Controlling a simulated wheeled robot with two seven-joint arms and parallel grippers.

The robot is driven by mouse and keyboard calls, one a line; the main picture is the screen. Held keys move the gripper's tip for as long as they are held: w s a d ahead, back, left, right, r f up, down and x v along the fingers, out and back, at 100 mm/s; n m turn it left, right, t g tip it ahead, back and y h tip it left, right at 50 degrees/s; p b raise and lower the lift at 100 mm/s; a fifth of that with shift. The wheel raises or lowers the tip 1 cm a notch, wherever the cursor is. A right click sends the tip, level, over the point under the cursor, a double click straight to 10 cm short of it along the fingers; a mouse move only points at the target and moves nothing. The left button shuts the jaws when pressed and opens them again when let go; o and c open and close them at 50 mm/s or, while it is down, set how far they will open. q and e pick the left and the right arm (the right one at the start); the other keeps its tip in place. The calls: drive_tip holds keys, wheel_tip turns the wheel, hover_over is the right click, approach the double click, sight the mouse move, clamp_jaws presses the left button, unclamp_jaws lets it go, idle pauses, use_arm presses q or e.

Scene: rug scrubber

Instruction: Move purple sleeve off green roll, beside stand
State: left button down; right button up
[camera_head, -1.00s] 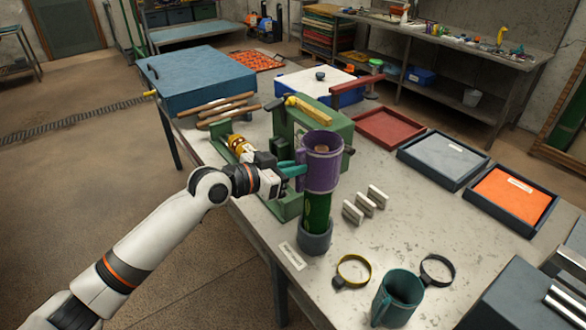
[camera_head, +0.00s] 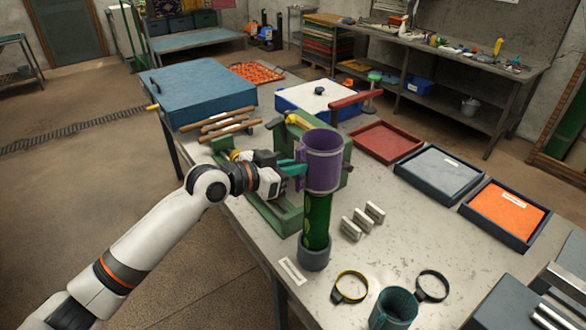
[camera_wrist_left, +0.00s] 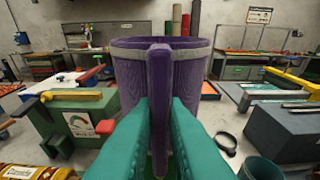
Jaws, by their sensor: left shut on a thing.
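The purple sleeve (camera_head: 323,163) is an upright, open-topped cylinder with a side handle and a pale band near its rim. My left gripper (camera_head: 299,168) is shut on its handle, which stands between the teal fingers (camera_wrist_left: 159,125) in the left wrist view; the sleeve (camera_wrist_left: 203,80) fills the middle there. The green roll (camera_head: 316,220) stands upright below the sleeve, its lower end in a grey round stand (camera_head: 314,254). The roll's top is hidden by the sleeve, so I cannot tell whether the sleeve still surrounds it. My right gripper is not in view.
A green machine (camera_head: 284,215) stands close behind my left gripper. Metal blocks (camera_head: 363,220), a yellow ring (camera_head: 350,287), a black ring (camera_head: 432,286) and a teal mug (camera_head: 394,309) lie to the right and front. Trays line the back right. Bare tabletop lies right of the blocks.

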use_arm(q)
wheel_tip(320, 180, up, 7)
drive_tip(key=p, duration=0.4)
drive_tip(key=shift+p, duration=0.3)
idle(0.6)
